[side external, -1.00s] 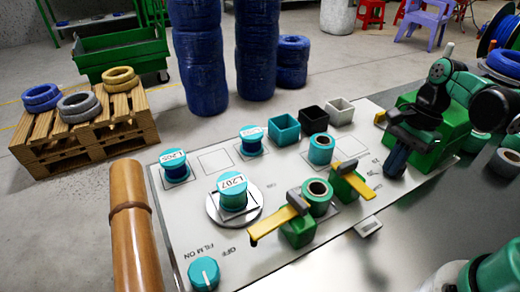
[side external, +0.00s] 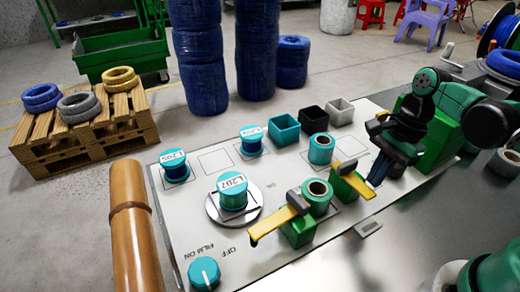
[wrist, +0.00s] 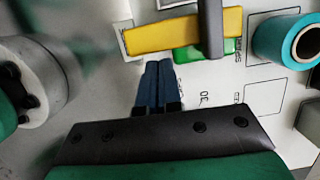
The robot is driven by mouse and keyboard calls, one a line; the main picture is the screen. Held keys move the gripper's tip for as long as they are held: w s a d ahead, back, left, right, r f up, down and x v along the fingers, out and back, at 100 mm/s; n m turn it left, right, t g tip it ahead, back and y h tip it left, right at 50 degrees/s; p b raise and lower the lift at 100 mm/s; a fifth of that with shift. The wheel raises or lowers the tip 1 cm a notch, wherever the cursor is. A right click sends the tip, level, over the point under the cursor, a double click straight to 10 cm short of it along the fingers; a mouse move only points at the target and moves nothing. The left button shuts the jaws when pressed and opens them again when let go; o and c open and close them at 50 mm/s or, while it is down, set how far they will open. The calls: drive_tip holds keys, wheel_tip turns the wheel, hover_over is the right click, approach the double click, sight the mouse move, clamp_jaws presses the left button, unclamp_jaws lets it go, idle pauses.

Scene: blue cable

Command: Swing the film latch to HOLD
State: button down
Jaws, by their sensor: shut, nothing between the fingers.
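Two yellow lever latches with dark grey cross pieces sit on green blocks: a nearer latch (side external: 275,218) and a farther-right latch (side external: 351,180). I cannot read which one is labelled as the film latch. In the wrist view, one yellow lever (wrist: 165,33) lies roughly crosswise, with a grey bar over it and a green block (wrist: 190,53) beneath. My gripper (side external: 374,182) has dark blue fingers, shut and empty, just right of the farther-right latch. In the wrist view the fingertips (wrist: 158,63) appear just below the lever; I cannot tell whether they touch it.
A teal dial (side external: 204,273) marked OFF and FILM ON sits at the panel's near left. Teal spools, including one labelled L207 (side external: 232,192), and small open boxes (side external: 285,128) stand on the white panel. A teal roll (wrist: 288,40) is right of the lever in the wrist view.

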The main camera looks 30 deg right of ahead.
sight(362, 192)
drive_tip(key=shift+s+a+m, duration=0.2)
drive_tip(key=shift+a+m, duration=0.05)
drive_tip(key=shift+m, duration=0.45)
drive_tip(key=shift+s+a+m+t, duration=0.2)
drive_tip(key=shift+a+m+t, duration=0.3)
drive_tip(key=shift+m, duration=0.5)
drive_tip(key=m, duration=0.1)
drive_tip(key=a+m, duration=0.1)
drive_tip(key=m, duration=0.1)
drive_tip(key=shift+s+a+m+t+h, duration=0.1)
drive_tip(key=shift+a+m+t+h, duration=0.2)
drive_tip(key=shift+t, duration=0.1)
drive_tip(key=shift+a, duration=0.2)
drive_tip(key=shift+w+a, duration=0.15)
drive_tip(key=shift+a, duration=0.35)
drive_tip(key=shift+w+a, duration=0.15)
drive_tip(key=shift+a, duration=0.35)
drive_tip(key=shift+w+a, duration=0.7)
drive_tip(key=shift+a, duration=0.1)
drive_tip(key=shift+w+a, duration=0.15)
